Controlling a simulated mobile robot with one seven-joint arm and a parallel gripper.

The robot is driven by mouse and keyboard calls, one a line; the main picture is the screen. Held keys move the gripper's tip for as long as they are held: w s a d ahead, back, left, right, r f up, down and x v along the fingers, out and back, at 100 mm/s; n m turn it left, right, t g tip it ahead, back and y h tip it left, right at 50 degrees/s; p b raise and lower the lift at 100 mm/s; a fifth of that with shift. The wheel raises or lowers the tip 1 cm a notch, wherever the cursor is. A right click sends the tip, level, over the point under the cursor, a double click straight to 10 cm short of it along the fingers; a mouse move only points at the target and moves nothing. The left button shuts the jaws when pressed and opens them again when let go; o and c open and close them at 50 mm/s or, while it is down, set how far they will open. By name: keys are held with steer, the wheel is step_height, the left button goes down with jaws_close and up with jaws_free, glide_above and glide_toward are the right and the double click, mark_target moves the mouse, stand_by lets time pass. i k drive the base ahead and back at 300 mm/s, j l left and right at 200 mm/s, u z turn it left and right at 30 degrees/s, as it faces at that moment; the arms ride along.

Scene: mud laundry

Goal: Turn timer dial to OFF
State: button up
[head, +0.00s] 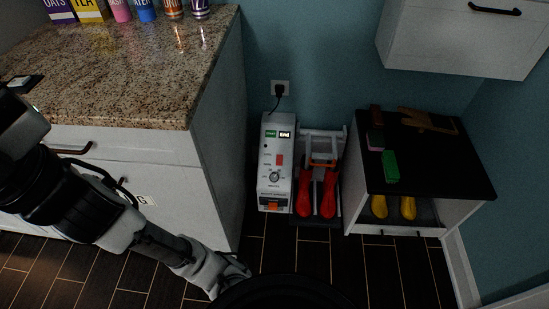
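The timer dial (274,177) is a small round knob on the sloped top of a white machine (265,196) on the floor beside the counter cabinet. Its pointer setting is too small to read. A red switch (280,160) and a small lit display (285,134) sit above the dial on the same panel. My gripper (240,272) is low at the bottom of the head view, below and left of the machine and apart from it. Its fingers are partly hidden and dark, so its opening cannot be made out.
Red boots (317,195) stand on a rack right of the machine. A black-topped bench (440,180) with yellow boots (379,207) below is farther right. The granite counter (130,65) and its cabinet are at left. A cord runs to a wall outlet (280,88). Dark floor lies in front.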

mark_target(273, 177)
steer(key=i+l+z, duration=0.35)
steer(key=i+l, duration=0.15)
steer(key=i+z, duration=0.1)
steer(key=i, duration=0.45)
